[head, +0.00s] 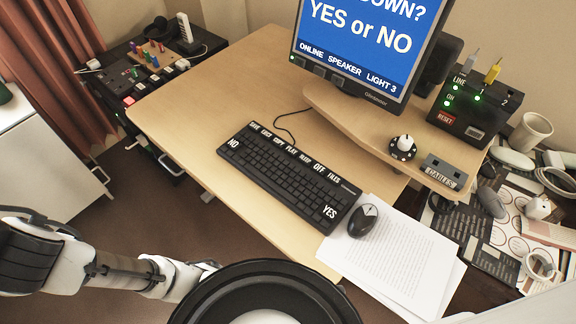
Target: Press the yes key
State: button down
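A black keyboard (285,176) lies at an angle on the wooden desk. Its YES key (329,212) is at the near right corner, with white lettering. Its NO key (233,143) is at the left end. The monitor (365,45) shows a blue screen with "YES or NO" and, above it, a partly cut-off line ending in "DOWN?". My arm reaches in from the lower left, below the desk's front edge and apart from the keyboard. My gripper does not show; the arm's far end passes behind a dark round part at the bottom.
A mouse (363,220) sits on papers (398,252) just right of the YES key. A raised shelf (345,112) holds a dial (403,147) and a small grey box (443,171). The desk (192,118) is clear left of the keyboard. A cluttered dark surface is at right.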

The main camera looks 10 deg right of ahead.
aim_at(328, 211)
jog(key=k+l+z, duration=0.25)
jog(key=l, duration=0.3)
jog(key=j+z, duration=0.4)
jog(key=j, duration=0.3)
jog(key=k+l+u, duration=0.1)
jog(key=l+u, duration=0.3)
jog(key=l, duration=0.3)
